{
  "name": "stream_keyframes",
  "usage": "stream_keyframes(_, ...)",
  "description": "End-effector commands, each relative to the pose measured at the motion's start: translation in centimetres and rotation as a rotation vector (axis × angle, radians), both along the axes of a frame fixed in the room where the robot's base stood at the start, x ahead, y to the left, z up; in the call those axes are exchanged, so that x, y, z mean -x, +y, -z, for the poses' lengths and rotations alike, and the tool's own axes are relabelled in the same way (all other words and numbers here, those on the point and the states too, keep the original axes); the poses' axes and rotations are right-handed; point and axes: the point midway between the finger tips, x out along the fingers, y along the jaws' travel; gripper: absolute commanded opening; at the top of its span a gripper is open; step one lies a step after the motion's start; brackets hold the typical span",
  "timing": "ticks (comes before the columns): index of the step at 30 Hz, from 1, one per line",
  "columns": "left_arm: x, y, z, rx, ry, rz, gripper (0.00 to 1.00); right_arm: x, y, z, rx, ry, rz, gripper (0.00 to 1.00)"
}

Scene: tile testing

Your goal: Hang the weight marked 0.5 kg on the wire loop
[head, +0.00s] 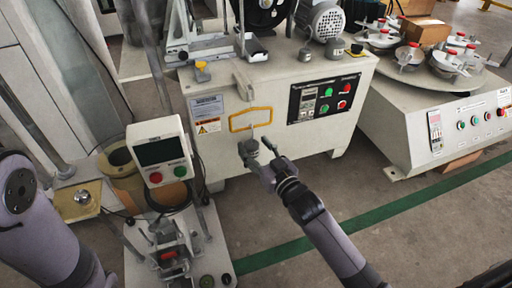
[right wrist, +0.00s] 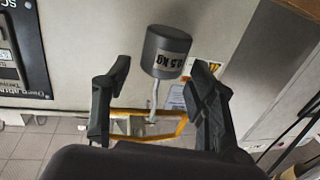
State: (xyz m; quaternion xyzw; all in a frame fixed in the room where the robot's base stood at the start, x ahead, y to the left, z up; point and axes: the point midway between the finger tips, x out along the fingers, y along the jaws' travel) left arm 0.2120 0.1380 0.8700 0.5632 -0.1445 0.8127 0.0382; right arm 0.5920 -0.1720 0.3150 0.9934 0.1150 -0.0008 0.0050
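The grey cylindrical weight (right wrist: 165,52) is marked 0.5 KG in the right wrist view, which looks upside down. Its thin metal hook (right wrist: 154,98) reaches to the near bar of the yellow wire loop (right wrist: 128,112) and overlaps it; the exact contact is hard to tell. In the head view the yellow loop (head: 250,119) is on the front of the grey machine, with the weight (head: 250,147) just below it. My right gripper (head: 257,152) is open, its fingers (right wrist: 160,82) apart on either side of the weight with visible gaps. My left gripper is out of view.
The machine's control panel (head: 325,97) is right of the loop. A display box (head: 161,151) with red and green buttons stands left. A turntable machine (head: 430,110) is at right. The floor with a green stripe (head: 400,193) is open in front.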

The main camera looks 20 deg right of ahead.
Motion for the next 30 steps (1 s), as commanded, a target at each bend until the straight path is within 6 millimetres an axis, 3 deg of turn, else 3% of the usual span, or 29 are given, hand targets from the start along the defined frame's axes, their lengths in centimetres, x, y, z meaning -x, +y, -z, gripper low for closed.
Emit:
stream_keyframes(14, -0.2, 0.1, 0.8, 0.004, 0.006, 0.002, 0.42, 0.0, 0.0, -0.2, 0.000, -0.002, 0.000, 0.59)
stream_keyframes(18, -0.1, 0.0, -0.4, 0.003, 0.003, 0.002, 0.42, 0.1, 0.0, -2.7, 0.000, -0.003, -0.001, 0.59)
stream_keyframes(30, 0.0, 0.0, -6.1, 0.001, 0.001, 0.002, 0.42, 8.3, -0.3, -3.1, -0.002, 0.005, 0.001, 0.59)
